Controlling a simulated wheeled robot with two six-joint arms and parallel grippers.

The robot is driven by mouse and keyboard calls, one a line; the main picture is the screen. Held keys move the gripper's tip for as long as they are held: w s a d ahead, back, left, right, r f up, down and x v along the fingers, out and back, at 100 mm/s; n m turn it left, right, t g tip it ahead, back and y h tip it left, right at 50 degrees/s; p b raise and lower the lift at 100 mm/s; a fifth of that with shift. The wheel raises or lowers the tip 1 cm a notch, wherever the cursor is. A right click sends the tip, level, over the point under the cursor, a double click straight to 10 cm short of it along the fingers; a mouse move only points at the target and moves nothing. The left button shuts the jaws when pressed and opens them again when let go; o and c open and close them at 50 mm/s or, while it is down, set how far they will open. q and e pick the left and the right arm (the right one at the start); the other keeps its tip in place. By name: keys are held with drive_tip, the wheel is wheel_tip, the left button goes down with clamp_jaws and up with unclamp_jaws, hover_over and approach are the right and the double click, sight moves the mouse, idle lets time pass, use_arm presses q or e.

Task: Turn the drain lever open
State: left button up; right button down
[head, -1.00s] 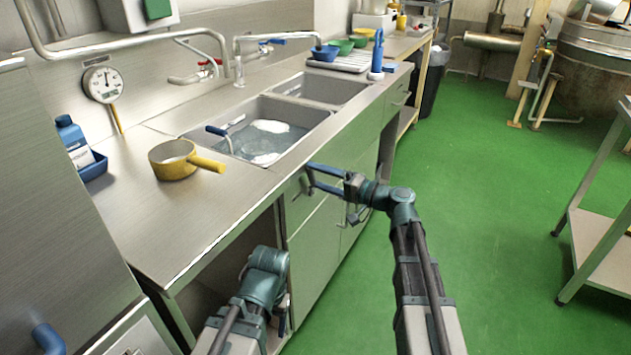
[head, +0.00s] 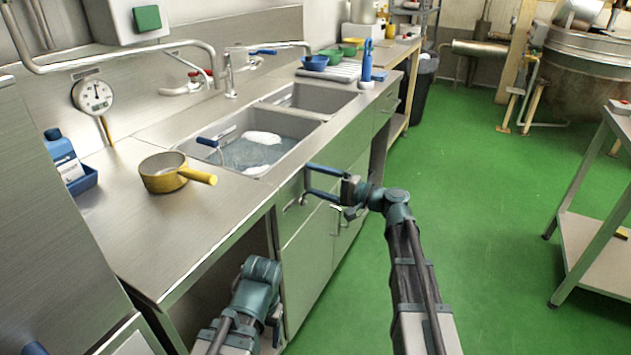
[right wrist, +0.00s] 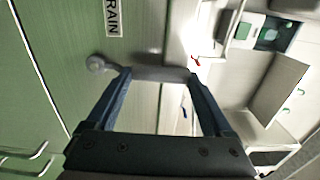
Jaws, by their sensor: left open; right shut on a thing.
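The drain lever (right wrist: 160,74) is a grey bar with a round pivot at its left end in the right wrist view, beside a label reading "DRAIN" (right wrist: 113,17). It sits on the green cabinet front below the sink. My right gripper (right wrist: 159,74) has its two blue fingers on either side of the bar and is shut on it. In the head view my right gripper (head: 307,180) is at the cabinet front and mostly covers the lever. My left gripper (head: 277,325) hangs low by the open cabinet bay, open, its fingers partly hidden by its own wrist.
The sink (head: 232,128) above holds water and a white mass. A yellow-handled pan (head: 163,174) stands on the steel counter (head: 130,235). A blue bottle (head: 62,153) is at the left. Green floor (head: 460,210) is clear to the right, up to a steel table (head: 575,200).

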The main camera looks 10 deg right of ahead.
unclamp_jaws()
drive_tip(key=shift+d, duration=0.1)
drive_tip(key=v, duration=1.3)
drive_tip(key=shift+s+d, duration=0.2)
drive_tip(key=shift+d, duration=0.1)
drive_tip(key=shift+d, duration=0.1)
